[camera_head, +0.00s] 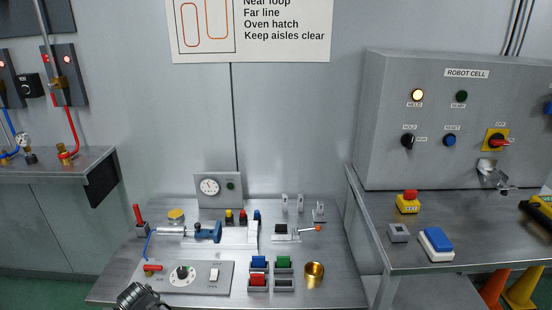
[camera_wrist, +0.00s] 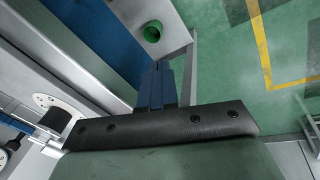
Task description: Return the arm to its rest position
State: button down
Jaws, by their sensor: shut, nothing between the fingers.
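In the wrist view my gripper (camera_wrist: 160,68) shows as two dark blue fingers close together, with nothing between them. They point up the picture, beyond a black padded bar with round bolts. The fingers are apart from the bench and hold no part. In the head view I cannot make out my gripper for certain; a dark ribbed metal piece is cut off at the bottom edge, left of centre.
The steel bench (camera_head: 335,265) carries a blue clamp-like fixture (camera_head: 208,232), a control panel (camera_head: 185,277), small coloured bins (camera_head: 258,282) and a brass cup (camera_head: 314,273). The robot cell cabinet (camera_head: 440,120) stands right. A green container (camera_wrist: 152,33) and green floor (camera_wrist: 220,60) show below.

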jog(key=s+d+f+m+g, duration=0.2)
jog(key=s+d+f+g, duration=0.15)
jog(key=d+f, duration=0.5)
jog(key=s+d+f+m+g, duration=0.25)
jog(key=s+d+f, duration=0.2)
jog(key=d, duration=0.75)
jog(key=s+d+f+m+g, duration=0.2)
jog(key=s+d+f+m, duration=0.1)
jog(key=d+f, duration=0.55)
jog(key=s+d+f+m, duration=0.1)
jog(key=s+d+f, duration=0.1)
jog(key=s+d, duration=0.2)
jog(key=s+d+f+m+g, duration=0.1)
jog(key=s+d, duration=0.4)
jog(key=d, duration=0.6)
jog(key=s+d+f+m, duration=0.3)
jog(key=s+d, duration=0.1)
jog(key=d, duration=0.4)
jog(key=shift+s+d+f+g, duration=0.15)
jog(key=shift+s+f+g, duration=0.05)
jog(key=shift+s+g, duration=0.1)
jog(key=c, duration=1.8)
grip_release()
jog(key=shift+m, duration=0.25)
